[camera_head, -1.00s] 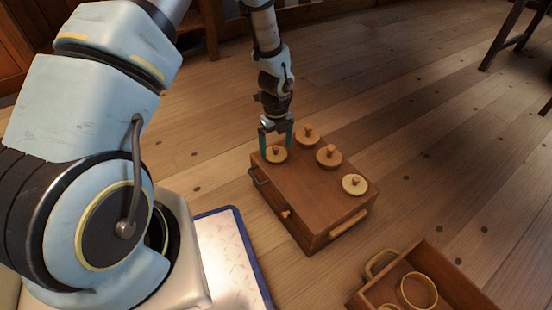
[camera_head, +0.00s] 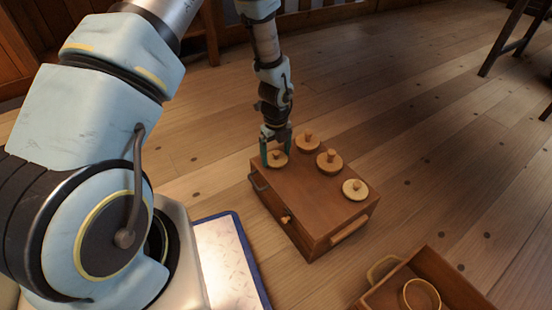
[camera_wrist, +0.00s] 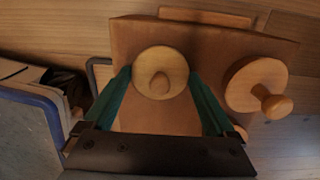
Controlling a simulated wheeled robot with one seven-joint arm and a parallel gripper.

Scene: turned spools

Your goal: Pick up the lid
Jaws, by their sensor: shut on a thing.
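Several round wooden lids with small knobs are on the brown wooden box. The near-left lid (camera_head: 278,162) is between the green fingers of my gripper (camera_head: 276,156), which is shut on its rim from both sides. In the wrist view this lid (camera_wrist: 160,60) shows as a pale disc with its knob in the middle, and a fingertip touches each side of it. I cannot tell whether it is clear of the box top. The other lids are the back lid (camera_head: 308,144), the middle lid (camera_head: 329,163) and the right lid (camera_head: 355,190).
The box (camera_head: 300,205) has handles on its sides and stands on the plank floor. A wooden tray (camera_head: 445,270) with a yellow ring (camera_head: 421,297) stands at the lower right. A blue-edged pale panel (camera_head: 238,235) lies left of the box. Open floor is at the right.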

